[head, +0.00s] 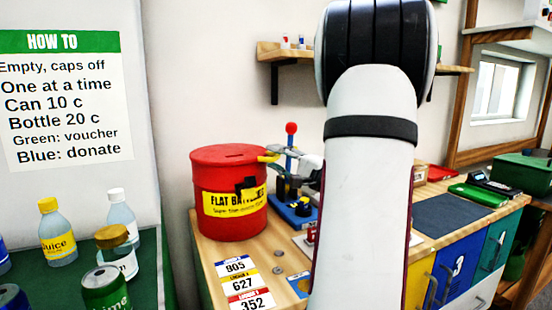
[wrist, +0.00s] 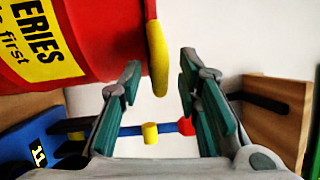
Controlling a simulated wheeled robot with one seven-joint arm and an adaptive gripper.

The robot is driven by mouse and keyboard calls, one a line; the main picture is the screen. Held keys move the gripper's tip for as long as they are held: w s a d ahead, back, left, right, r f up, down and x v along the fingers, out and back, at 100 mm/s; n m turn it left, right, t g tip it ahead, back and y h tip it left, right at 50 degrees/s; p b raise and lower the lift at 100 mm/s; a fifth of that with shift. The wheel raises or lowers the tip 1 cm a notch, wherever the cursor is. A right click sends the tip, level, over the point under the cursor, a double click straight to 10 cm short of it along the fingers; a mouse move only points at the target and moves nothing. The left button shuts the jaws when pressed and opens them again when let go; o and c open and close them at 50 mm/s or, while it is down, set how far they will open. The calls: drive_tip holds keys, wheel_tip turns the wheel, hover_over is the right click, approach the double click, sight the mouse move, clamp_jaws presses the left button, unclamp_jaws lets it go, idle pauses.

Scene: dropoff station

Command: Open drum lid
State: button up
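The red drum (head: 228,195) stands upright on the wooden counter, with a yellow label that reads as flat batteries. Its red lid (head: 225,154) looks closed on top. A yellow tab (head: 268,158) sticks out from the lid's right edge. In the wrist view, which is turned sideways, the drum (wrist: 105,30) fills the upper left and the yellow tab (wrist: 157,60) stands at its edge. My gripper (wrist: 160,68) is open, with its fingertips on either side of the tab in the picture. I cannot tell whether they touch it. My arm hides much of the gripper in the head view.
A blue device with a red-knobbed lever (head: 291,130) stands close behind and right of the drum. Numbered cards (head: 243,283) lie in front. A dark mat (head: 445,214) lies to the right. Bottles (head: 57,232) and a green can (head: 104,288) stand at the left.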

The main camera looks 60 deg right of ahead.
drive_tip(key=shift+w, duration=0.35)
drive_tip(key=shift+c, duration=0.6)
clamp_jaws()
drive_tip(key=shift+r, duration=0.2)
